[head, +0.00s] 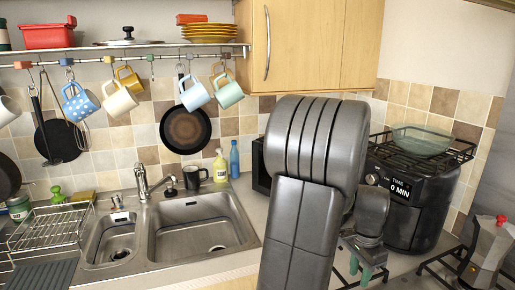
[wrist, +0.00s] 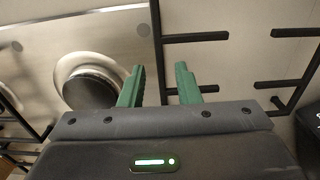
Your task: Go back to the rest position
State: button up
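My gripper (wrist: 158,88) shows in the wrist view with its two green fingers apart and nothing between them. It points down over the stove top, with a round burner (wrist: 90,88) left of the fingers and black grates beyond. In the head view my gripper (head: 362,272) is low, right of centre, partly hidden by my own grey arm. Several mugs hang from hooks under the shelf, among them a blue dotted mug (head: 80,101), a cream mug (head: 119,98), a light blue mug (head: 194,94) and a pale green mug (head: 229,92).
A double sink (head: 200,222) with a faucet (head: 143,183) is at left. A dark mug (head: 192,177), a yellow bottle (head: 220,166) and a blue bottle (head: 234,158) stand behind it. An air fryer (head: 408,222) and a moka pot (head: 486,254) stand right of my arm.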

jog(key=f, duration=0.4)
jog(key=shift+d+f, duration=0.2)
jog(key=shift+d, duration=0.15)
jog(key=shift+r, duration=0.15)
